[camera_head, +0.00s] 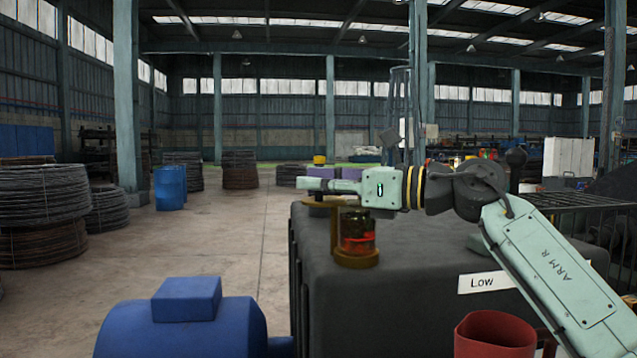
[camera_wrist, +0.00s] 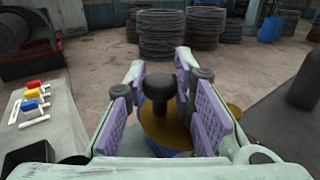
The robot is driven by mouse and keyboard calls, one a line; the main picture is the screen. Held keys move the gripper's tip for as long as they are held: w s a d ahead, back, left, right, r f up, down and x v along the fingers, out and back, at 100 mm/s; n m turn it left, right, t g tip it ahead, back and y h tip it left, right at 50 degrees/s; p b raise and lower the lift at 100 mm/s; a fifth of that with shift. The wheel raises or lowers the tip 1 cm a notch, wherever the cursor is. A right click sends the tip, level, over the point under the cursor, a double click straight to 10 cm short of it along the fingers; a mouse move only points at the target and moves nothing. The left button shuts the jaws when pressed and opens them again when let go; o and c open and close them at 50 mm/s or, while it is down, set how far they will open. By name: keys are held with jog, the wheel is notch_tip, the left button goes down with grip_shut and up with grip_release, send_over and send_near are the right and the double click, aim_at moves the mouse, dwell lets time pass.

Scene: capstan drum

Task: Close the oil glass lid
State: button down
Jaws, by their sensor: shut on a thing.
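The oil glass (camera_head: 357,233) is an amber-brown jar with red inside. It stands upright on a brass base on top of the dark grey housing. A brass upright (camera_head: 335,222) stands at its left. My gripper (camera_head: 312,184) is level, pointing left, above and to the left of the glass. In the wrist view my gripper (camera_wrist: 165,98) has its purple pads on both sides of a black knob (camera_wrist: 160,88) and is shut on it. The knob stands on a brass disc, the lid (camera_wrist: 163,130), partly hidden by the fingers. The lid appears off to the side of the glass.
The dark grey housing (camera_head: 430,240) carries the glass and a "Low" label. A blue motor-like body (camera_head: 180,330) stands at the front left, and a red cup-shaped thing (camera_head: 495,335) at the front right. Coiled wire (camera_head: 45,195) stands further off on open floor.

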dwell(0.3)
jog(key=c, duration=1.4)
grip_release()
jog(key=shift+o, duration=0.2)
jog(key=v, duration=1.2)
jog(key=shift+c, duration=0.6)
